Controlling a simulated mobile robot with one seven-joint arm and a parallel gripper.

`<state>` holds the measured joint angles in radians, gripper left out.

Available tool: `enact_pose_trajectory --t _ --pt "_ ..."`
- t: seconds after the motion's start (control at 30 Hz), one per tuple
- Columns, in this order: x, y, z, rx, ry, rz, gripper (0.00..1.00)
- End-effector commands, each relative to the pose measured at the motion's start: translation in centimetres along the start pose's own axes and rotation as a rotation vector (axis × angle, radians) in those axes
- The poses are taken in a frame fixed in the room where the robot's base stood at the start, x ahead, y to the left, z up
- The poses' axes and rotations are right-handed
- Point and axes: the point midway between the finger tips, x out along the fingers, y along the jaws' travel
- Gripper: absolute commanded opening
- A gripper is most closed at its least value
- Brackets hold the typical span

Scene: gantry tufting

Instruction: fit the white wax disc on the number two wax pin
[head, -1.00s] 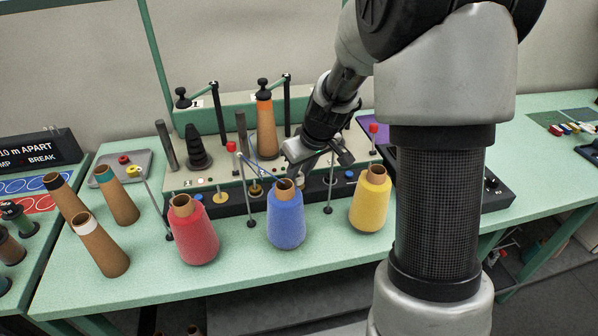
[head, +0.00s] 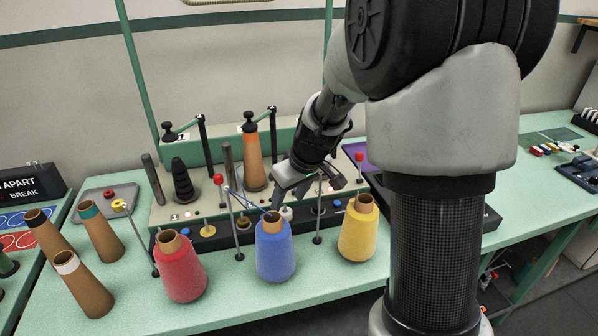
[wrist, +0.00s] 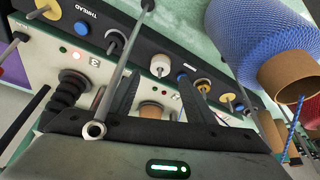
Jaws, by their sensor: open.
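The white wax disc (wrist: 160,65) is at the dark front strip of the tufting stand, just beyond and between my fingertips in the wrist view. A small pin tip seems to show at its middle; I cannot tell how fully it is seated. It also shows in the head view (head: 286,213), below my gripper. My gripper (wrist: 159,82) is open, with two dark fingers apart and nothing held between them. In the head view my gripper (head: 300,185) hangs above the strip. A number 2 label (wrist: 95,62) is on the pale panel near the disc.
Red (head: 180,270), blue (head: 275,250) and yellow (head: 357,232) yarn cones stand in front of the strip. Thin upright rods, one with a red top (head: 219,180), stand close to my gripper. Bare cones and a grey tray (head: 105,197) are at left.

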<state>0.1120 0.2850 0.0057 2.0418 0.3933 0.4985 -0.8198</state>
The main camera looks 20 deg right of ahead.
Motion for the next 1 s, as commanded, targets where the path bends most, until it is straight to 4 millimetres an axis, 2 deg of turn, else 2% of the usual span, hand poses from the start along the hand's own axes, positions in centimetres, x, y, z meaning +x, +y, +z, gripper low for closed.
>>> enact_pose_trajectory --t 0.03,0.1,0.4,0.53,0.73,0.87,1.0 --pt "-1.6 0.1 -0.1 0.002 0.004 0.003 0.49" --pt "-3.4 0.1 -0.1 0.001 0.004 0.004 0.49" --pt "-10.4 0.1 -0.1 0.001 0.004 0.003 0.49" --pt "-12.5 0.1 -0.1 0.001 0.003 0.003 0.49" --pt "-14.4 -0.1 0.0 0.002 0.002 0.002 0.49" --pt "-17.4 -1.5 0.5 0.03 0.01 0.017 0.49" --pt "-23.4 -4.8 2.7 0.108 0.027 0.055 0.49"
